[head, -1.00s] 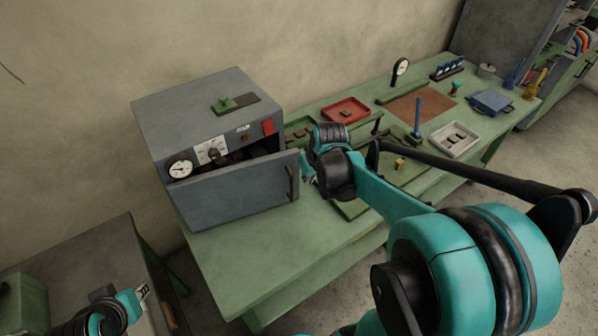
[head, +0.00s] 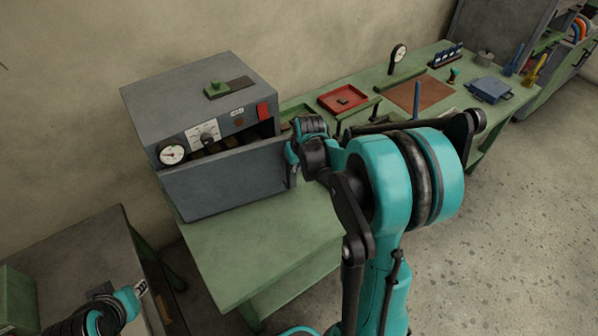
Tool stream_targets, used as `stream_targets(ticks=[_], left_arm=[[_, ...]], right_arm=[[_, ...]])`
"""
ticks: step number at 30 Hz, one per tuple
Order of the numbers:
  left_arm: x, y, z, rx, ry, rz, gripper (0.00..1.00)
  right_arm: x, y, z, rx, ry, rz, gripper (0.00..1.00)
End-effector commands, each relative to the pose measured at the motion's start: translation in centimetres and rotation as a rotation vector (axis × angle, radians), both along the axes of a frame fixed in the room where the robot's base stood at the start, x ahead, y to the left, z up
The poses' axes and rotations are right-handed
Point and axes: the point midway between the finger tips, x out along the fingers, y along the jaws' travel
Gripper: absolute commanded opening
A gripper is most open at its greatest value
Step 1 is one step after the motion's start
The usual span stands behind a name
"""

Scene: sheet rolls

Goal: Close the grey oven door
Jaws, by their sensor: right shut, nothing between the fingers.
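The grey oven (head: 195,95) stands on the left end of the green bench. Its grey door (head: 225,182) is ajar: a dark gap with brownish items inside shows above it, below the control panel. My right gripper (head: 291,168) is shut and empty at the door's right edge, by the handle, which it mostly hides. It looks in contact with the door, but I cannot tell for certain. My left gripper (head: 143,289) is at the lower left, over the dark side table and away from the oven; its jaw opening is unclear.
The green bench (head: 250,250) is clear in front of the oven. A red tray (head: 343,97), a brown mat (head: 416,97), a blue box (head: 490,88) and a dial gauge (head: 398,56) stand further right.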

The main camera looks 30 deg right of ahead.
Motion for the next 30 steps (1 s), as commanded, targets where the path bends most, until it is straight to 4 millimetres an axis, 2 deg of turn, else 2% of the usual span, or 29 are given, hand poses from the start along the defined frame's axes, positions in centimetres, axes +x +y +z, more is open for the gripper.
stream_targets(ticks=[11, 14, 22, 25, 30], left_arm=[[0.0, 0.0, 0.0, 0.000, 0.000, 0.000, 0.26], [0.0, 0.0, -0.1, 0.000, 0.000, 0.000, 0.26], [0.0, 0.0, -0.2, 0.000, 0.000, 0.000, 0.26], [0.0, 0.0, -0.2, 0.000, 0.000, 0.000, 0.26], [0.0, 0.0, -0.2, 0.000, 0.000, 0.000, 0.26]], right_arm=[[0.3, 0.0, 0.0, 0.000, 0.000, 0.004, 0.00], [1.6, -0.3, 0.0, 0.001, 0.001, 0.033, 0.00], [7.8, -1.0, 0.0, 0.001, 0.000, 0.195, 0.00], [9.0, -1.0, 0.0, 0.000, 0.000, 0.231, 0.00], [9.6, -1.0, 0.1, 0.000, -0.005, 0.247, 0.00]])
